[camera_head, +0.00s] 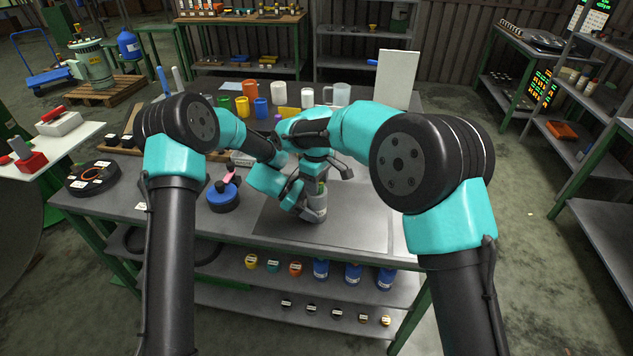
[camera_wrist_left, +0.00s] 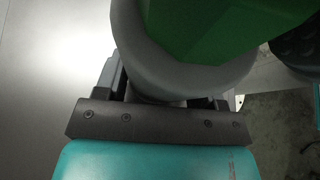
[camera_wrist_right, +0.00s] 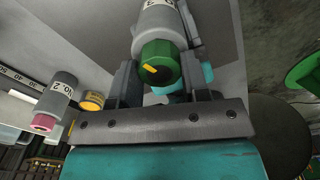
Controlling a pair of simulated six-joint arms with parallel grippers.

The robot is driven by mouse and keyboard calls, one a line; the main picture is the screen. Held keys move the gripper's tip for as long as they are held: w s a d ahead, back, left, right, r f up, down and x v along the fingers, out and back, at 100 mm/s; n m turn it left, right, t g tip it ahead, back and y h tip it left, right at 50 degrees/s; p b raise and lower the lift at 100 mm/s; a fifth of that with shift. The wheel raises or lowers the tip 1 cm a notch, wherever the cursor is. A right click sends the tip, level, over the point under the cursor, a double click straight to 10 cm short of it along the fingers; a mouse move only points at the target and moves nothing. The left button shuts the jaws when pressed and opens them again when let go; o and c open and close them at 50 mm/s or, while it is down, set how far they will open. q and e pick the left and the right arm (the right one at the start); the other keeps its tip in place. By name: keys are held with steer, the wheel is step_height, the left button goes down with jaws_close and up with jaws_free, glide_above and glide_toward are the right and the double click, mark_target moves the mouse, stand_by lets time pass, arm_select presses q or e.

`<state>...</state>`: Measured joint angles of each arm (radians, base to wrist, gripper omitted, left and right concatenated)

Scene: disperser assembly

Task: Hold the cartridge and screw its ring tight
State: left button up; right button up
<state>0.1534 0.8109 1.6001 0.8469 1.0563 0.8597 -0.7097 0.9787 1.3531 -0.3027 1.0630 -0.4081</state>
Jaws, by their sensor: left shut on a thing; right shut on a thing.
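The cartridge (camera_head: 316,208) is a grey cylinder standing upright on the grey work surface, with a green ring (camera_head: 322,188) at its top. My left gripper (camera_head: 309,205) is shut on the grey body from the left side. In the left wrist view the grey body (camera_wrist_left: 135,58) sits between the fingers, with the green ring (camera_wrist_left: 230,25) above it close to the camera. My right gripper (camera_wrist_right: 157,72) is above, shut on the green ring (camera_wrist_right: 160,52), which carries a yellow mark. The cartridge's grey body (camera_wrist_right: 167,28) shows beyond the ring. My arms hide part of the cartridge.
A blue-and-black round piece (camera_head: 223,197) with a pink top stands left of the cartridge. Several coloured cups and a white upright panel (camera_head: 397,78) stand at the back. In the right wrist view a labelled grey cylinder (camera_wrist_right: 57,100) is at left. The bench right of the cartridge is clear.

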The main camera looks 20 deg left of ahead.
stand_by(0.3)
steer(key=o, duration=0.9)
steer(key=shift+r, duration=0.1)
step_height(320, 180, up, 12)
steer(key=shift+f, duration=0.1)
arm_select(q)
steer(key=o, duration=1.3)
